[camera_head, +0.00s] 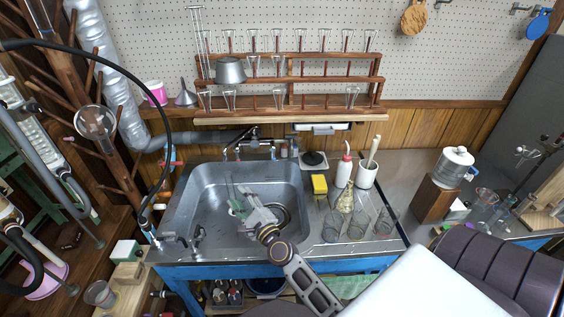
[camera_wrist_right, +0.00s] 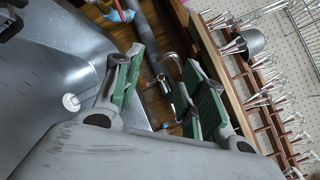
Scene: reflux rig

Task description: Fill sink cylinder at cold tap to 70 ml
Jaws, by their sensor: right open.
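The steel sink (camera_head: 190,195) lies in the middle of the head view, with a tap fitting (camera_head: 250,147) at its back edge. My right gripper (camera_head: 235,196) reaches over the basin from the front. Its green-padded fingers are spread and empty, as the right wrist view (camera_wrist_right: 163,75) also shows. A tap (camera_wrist_right: 158,80) shows between and beyond the fingers there. No vessel shows clearly under the tap. My left gripper is not in view.
Clear glass beakers (camera_head: 356,226), a yellow sponge (camera_head: 320,184) and a white wash bottle (camera_head: 344,167) stand on the drainboard right of the sink. A wooden rack (camera_head: 290,105) of glassware is behind. A black hose (camera_head: 168,105) arches at the left.

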